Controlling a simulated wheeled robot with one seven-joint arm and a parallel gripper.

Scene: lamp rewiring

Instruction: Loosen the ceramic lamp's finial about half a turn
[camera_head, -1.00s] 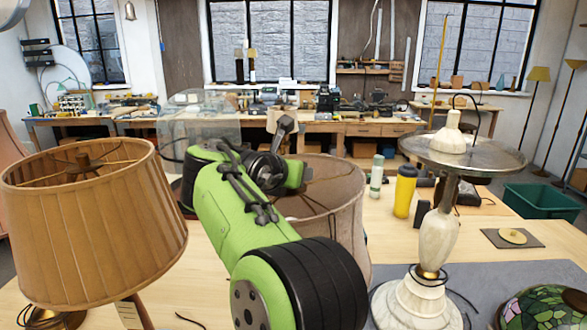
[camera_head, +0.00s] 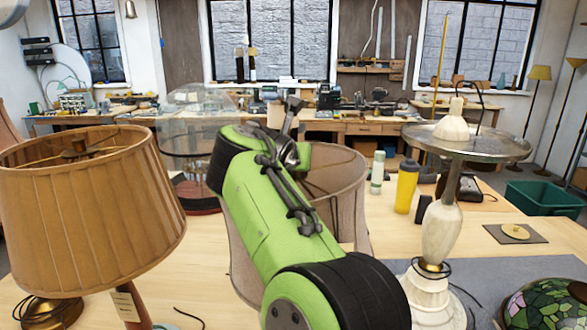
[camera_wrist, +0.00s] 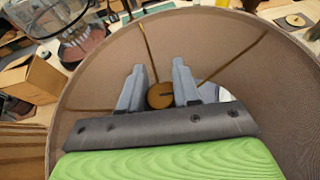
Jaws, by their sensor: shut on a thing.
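The ceramic lamp's finial (camera_wrist: 160,95) is a round, slotted brass piece at the middle of its shade, where thin spokes meet. In the wrist view my gripper (camera_wrist: 158,88) has one grey finger on each side of the finial and is shut on it. The wide grey-brown shade (camera_wrist: 95,100) surrounds the fingers. In the head view the shade (camera_head: 340,190) stands behind my green arm, which hides much of it. The fingers, the finial and the ceramic body cannot be seen there.
A pleated tan lampshade (camera_head: 85,215) stands close at left. At right are a marble lamp (camera_head: 440,235) with a metal disc, a yellow bottle (camera_head: 406,187) and a stained-glass shade (camera_head: 550,305). A glass dome (camera_head: 197,125) stands behind the shade.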

